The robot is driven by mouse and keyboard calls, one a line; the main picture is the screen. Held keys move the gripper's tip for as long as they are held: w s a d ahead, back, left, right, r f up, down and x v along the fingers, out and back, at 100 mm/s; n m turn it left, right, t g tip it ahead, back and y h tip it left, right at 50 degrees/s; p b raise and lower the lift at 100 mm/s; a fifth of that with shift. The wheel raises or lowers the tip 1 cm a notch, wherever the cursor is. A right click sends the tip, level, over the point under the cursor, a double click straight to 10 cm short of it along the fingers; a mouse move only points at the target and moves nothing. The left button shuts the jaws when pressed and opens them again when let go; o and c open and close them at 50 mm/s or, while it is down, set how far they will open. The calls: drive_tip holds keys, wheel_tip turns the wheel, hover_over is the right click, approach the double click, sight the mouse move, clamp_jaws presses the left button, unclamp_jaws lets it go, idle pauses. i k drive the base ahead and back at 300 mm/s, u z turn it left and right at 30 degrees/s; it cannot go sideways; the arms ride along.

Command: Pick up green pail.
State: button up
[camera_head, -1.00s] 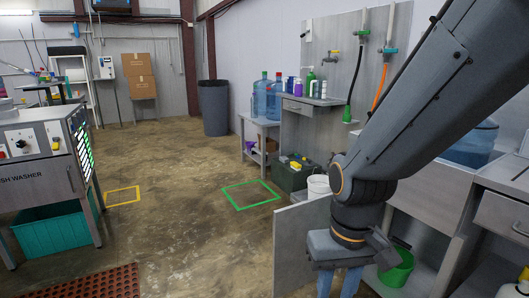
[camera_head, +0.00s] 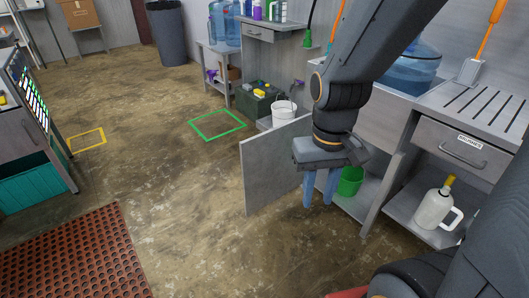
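The green pail (camera_head: 351,181) stands inside the open cabinet under the sink counter, on its floor shelf. Its left side is partly hidden by my gripper. My gripper (camera_head: 320,204) hangs in front of the cabinet opening, pointing down, with its two blue fingers spread apart and nothing seen between them. It is to the left of the pail and nearer to the camera. I cannot tell whether a finger touches the pail.
The open grey cabinet door (camera_head: 265,165) stands just left of my gripper. A white bucket (camera_head: 284,112) and a dark green crate (camera_head: 257,103) are behind it. A white jug (camera_head: 437,208) sits on a shelf at right.

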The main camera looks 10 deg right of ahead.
sight(352, 177)
drive_tip(key=u, duration=1.45)
drive_tip(key=i, duration=3.1)
drive_tip(key=z, duration=3.65)
drive_tip(key=i, duration=0.5)
drive_tip(key=u, duration=0.15)
